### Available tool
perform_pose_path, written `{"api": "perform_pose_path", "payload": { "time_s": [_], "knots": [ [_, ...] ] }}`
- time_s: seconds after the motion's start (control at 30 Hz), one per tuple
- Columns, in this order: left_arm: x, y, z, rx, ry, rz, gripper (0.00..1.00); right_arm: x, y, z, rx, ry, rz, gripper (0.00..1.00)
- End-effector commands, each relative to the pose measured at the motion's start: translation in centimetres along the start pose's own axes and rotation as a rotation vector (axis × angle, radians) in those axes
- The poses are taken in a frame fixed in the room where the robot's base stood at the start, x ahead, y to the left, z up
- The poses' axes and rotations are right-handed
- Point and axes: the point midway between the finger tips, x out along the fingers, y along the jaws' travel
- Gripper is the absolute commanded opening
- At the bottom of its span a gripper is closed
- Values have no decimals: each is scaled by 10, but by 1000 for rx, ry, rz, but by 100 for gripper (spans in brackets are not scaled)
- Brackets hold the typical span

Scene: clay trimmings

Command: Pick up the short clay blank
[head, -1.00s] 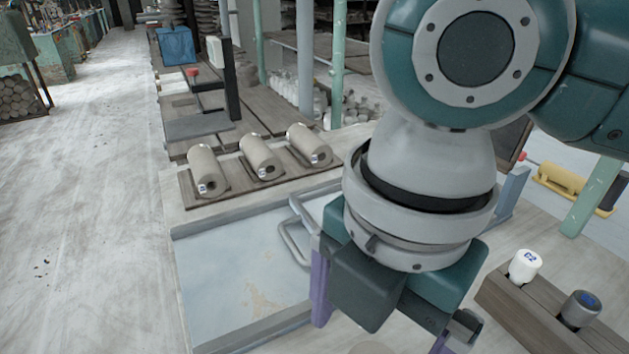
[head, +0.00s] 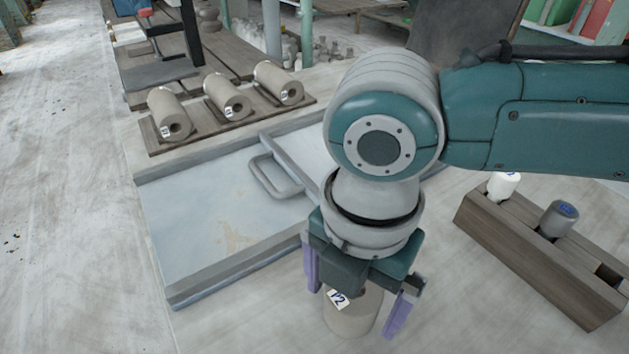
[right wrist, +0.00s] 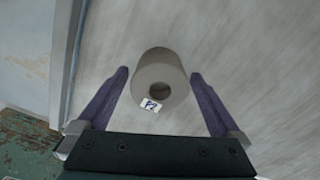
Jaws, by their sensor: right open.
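A short grey-beige clay blank (head: 350,318) with a white label stands upright on the pale table, in front of the metal tray. The right wrist view shows the same blank (right wrist: 150,70), with a dark hole in its end face and its label towards the gripper. My right gripper (head: 353,311) points down over it, open, with a purple finger on each side. In the right wrist view the blank lies between and slightly beyond the fingertips (right wrist: 160,74), with gaps on both sides. My right wrist hides part of the blank's top in the head view. My left gripper is out of view.
A shallow metal tray (head: 185,291) with a raised rim and handle lies left of the gripper. Three longer clay cylinders (head: 228,97) lie on a wooden board (head: 153,143) behind it. A slotted wooden block (head: 530,252) with white and grey capped pieces stands at the right.

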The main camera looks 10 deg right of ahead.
Motion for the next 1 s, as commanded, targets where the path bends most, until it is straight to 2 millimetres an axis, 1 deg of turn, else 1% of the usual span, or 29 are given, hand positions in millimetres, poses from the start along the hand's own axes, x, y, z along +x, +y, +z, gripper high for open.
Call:
{"api": "perform_pose_path", "payload": {
  "time_s": [0.13,0.17,1.0],
  "knots": [
    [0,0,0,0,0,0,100,0,0,0,0,0,0,100],
    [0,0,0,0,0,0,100,0,0,0,0,0,0,98],
    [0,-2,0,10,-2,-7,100,-1,0,0,0,0,1,3]
  ]
}}
